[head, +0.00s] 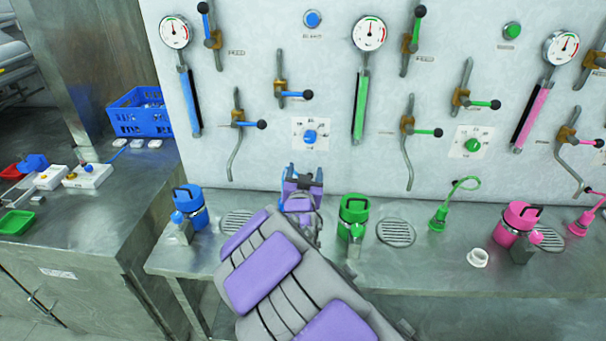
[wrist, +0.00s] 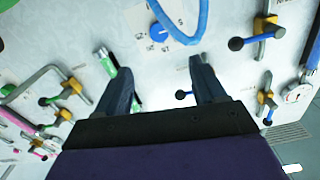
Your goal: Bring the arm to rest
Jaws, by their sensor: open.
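My arm, grey with purple pads, reaches in from the bottom of the head view across the steel bench. My gripper (head: 302,176) is over the back of the bench, in front of the white panel, between the blue canister (head: 190,207) and the green canister (head: 353,212). In the wrist view my gripper (wrist: 160,78) has its two dark fingers wide apart. Nothing is held between them; the white panel shows behind. A blue knob (wrist: 158,32) and a blue hose (wrist: 203,20) show beyond the fingertips. The contact of the fingers with the panel cannot be told.
The panel (head: 260,150) carries gauges, levers and coloured tubes. A drain grate (head: 396,233), a green hose fitting (head: 438,218), a pink canister (head: 516,222) and a white cup (head: 477,258) are on the bench to the right. A blue crate (head: 140,120) stands at left.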

